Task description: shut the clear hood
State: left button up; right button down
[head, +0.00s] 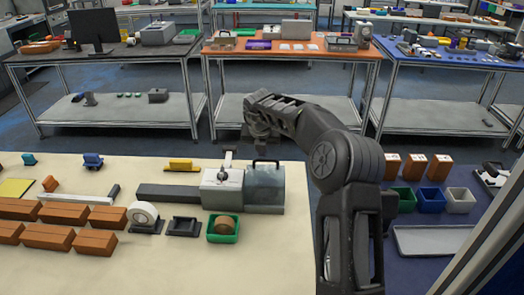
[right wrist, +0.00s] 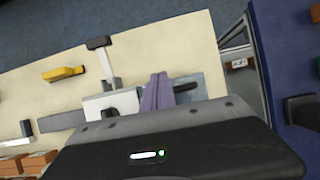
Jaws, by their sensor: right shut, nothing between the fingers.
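The clear hood (head: 265,184) is a see-through grey box with a black handle (head: 266,162) on top. It sits at the right end of a low grey machine on the cream table, against a white-grey block (head: 222,188). I cannot tell whether it is fully down. My right gripper (head: 258,132) is above and behind the hood in the head view, apart from it there, partly hidden by its own wrist. In the right wrist view its shut, empty fingers (right wrist: 158,92) overlap the machine and hide part of the hood. My left gripper is out of view.
A small scanner on a post (right wrist: 98,42) stands behind the white block. A yellow holder (head: 181,165), a white tape roll (head: 145,216) and a green tray (head: 223,230) are near the machine. Several brown boxes (head: 47,237) lie left. The front of the table is clear.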

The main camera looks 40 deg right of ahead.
jog(key=b+v, duration=0.1)
jog(key=v, duration=0.6)
jog(key=shift+s+r+b, duration=0.15)
jog(key=shift+r+b, duration=0.15)
jog(key=shift+r, duration=0.05)
jog(key=shift+a, duration=0.1)
